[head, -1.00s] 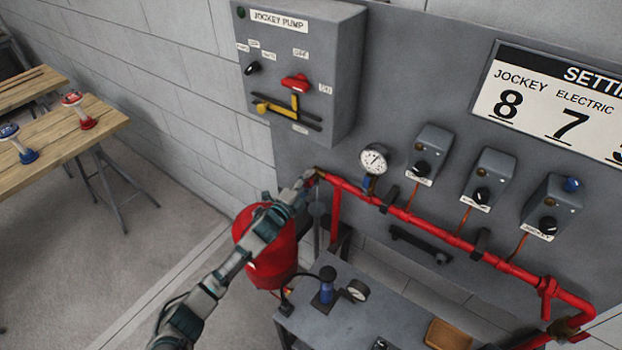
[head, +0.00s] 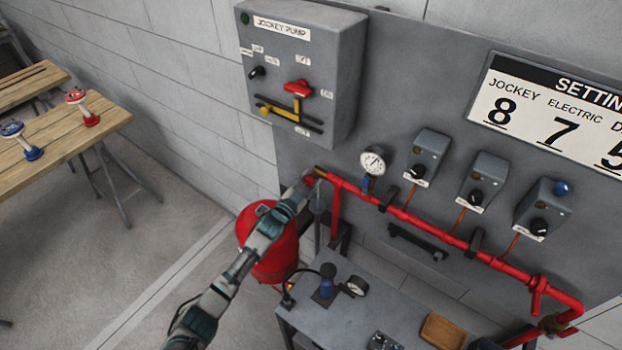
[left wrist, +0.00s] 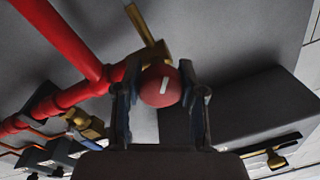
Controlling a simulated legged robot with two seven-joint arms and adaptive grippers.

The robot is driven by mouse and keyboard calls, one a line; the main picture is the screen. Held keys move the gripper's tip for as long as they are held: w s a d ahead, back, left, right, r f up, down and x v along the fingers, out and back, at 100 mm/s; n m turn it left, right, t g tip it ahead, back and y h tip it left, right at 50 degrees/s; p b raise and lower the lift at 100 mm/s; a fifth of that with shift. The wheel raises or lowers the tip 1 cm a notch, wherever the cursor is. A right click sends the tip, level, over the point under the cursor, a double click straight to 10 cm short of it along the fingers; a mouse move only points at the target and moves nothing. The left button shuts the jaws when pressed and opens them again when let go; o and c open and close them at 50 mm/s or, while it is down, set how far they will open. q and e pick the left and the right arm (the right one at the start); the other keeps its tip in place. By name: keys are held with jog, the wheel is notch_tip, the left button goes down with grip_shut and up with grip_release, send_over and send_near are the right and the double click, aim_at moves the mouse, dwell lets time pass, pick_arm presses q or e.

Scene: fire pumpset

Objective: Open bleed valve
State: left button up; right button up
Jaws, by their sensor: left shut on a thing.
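The bleed valve's round red knob (left wrist: 160,86) with a white mark shows in the left wrist view. It sits on a brass fitting (left wrist: 153,50) at the end of the red pipe (left wrist: 62,38). My left gripper (left wrist: 160,92) is shut on the knob, with one finger on each side of it. In the head view my left gripper (head: 307,183) is at the left end of the red pipe (head: 425,222), just by the brass end (head: 320,171). The gripper mostly hides the knob there. My right gripper is not in view.
A pressure gauge (head: 373,161) and several grey switch boxes (head: 482,180) are above the pipe. The jockey pump panel (head: 300,70) is up and left. A red tank (head: 272,250) stands behind my left arm. A grey table (head: 350,318) is below.

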pick_arm(q)
jog(key=shift+s+a+f+n+y, duration=0.1)
jog(key=shift+f+n+y, duration=0.35)
jog(key=shift+n, duration=0.75)
jog(key=shift+f, duration=0.1)
jog(key=o, duration=0.9)
jog(key=shift+o, duration=1.3)
jog(key=shift+r, duration=0.2)
jog(key=shift+r+p, duration=0.1)
jog(key=shift+p, duration=0.2)
jog(key=shift+a+h, duration=0.1)
jog(key=shift+h, duration=0.15)
